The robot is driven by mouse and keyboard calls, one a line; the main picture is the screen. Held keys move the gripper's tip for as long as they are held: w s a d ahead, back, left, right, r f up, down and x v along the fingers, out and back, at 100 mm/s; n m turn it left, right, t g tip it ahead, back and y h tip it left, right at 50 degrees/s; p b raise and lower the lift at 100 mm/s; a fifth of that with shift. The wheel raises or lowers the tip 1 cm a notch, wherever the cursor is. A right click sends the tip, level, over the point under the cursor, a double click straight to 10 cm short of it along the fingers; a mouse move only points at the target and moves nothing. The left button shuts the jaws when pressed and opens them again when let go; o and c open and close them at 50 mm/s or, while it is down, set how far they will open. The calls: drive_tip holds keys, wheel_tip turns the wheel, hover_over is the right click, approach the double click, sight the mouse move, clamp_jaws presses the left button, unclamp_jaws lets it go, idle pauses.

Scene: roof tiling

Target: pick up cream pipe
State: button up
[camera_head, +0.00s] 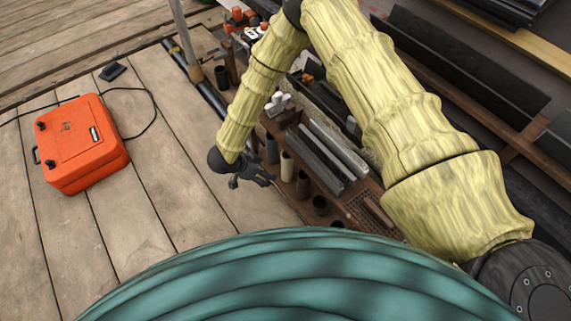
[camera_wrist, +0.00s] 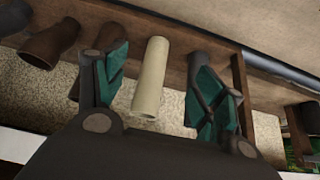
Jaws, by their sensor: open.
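The cream pipe (camera_wrist: 151,78) shows in the wrist view as a pale tube between the two fingers of my gripper (camera_wrist: 160,92). A gap shows on both sides of it, and the fingers are open with green inner pads. In the head view a cream pipe (camera_head: 287,166) stands in the row along the left edge of the rack, just right of my gripper (camera_head: 250,178). Its lower part is hidden there.
Darker pipes stand close by: a brown one (camera_wrist: 50,43) at left and a grey one (camera_wrist: 203,70) behind the right finger. A wooden rail (camera_wrist: 240,95) runs past them. An orange case (camera_head: 80,143) lies on the planks. Grey bars (camera_head: 320,155) lie in the rack.

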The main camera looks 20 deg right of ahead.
sight(288, 156)
drive_tip(key=d, duration=0.2)
drive_tip(key=w+d+b, duration=0.1)
drive_tip(key=d, duration=0.1)
drive_tip(key=w+d+b, duration=0.1)
drive_tip(key=shift+d, duration=0.4)
drive_tip(key=d+b, duration=0.1)
drive_tip(key=w+d+b, duration=0.1)
drive_tip(key=d, duration=0.1)
drive_tip(key=d+b, duration=0.1)
drive_tip(key=shift+w+d+f, duration=0.3)
drive_tip(key=shift+f, duration=0.1)
drive_tip(key=shift+w+d+f, duration=0.1)
drive_tip(key=shift+f, duration=0.1)
drive_tip(key=shift+r, duration=0.1)
drive_tip(key=shift+c, duration=0.3)
drive_tip(key=c, duration=1.2)
drive_tip(key=shift+r+p, duration=0.2)
drive_tip(key=shift+p, duration=0.25)
